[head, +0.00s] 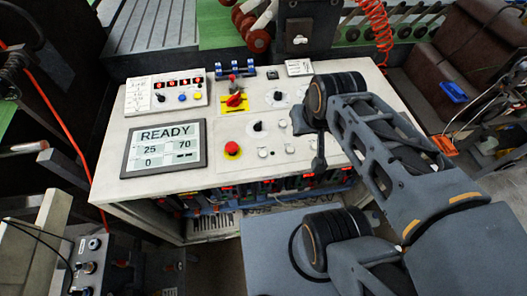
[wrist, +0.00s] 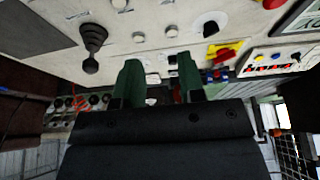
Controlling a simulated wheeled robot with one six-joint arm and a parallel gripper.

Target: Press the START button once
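The control panel (head: 210,118) is a white slanted console with knobs and buttons. I cannot read a START label in either view, so I cannot tell which button it is. Small pale round buttons sit right of the red stop button: a left one (head: 263,152) and a right one (head: 289,149). My gripper (wrist: 158,68) is open and empty, its two green fingers apart over the panel. In the head view my wrist hides the fingers and part of the panel.
A display (head: 164,148) reads READY, 25, 70, 0. A dark knob (head: 258,126) is close by.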

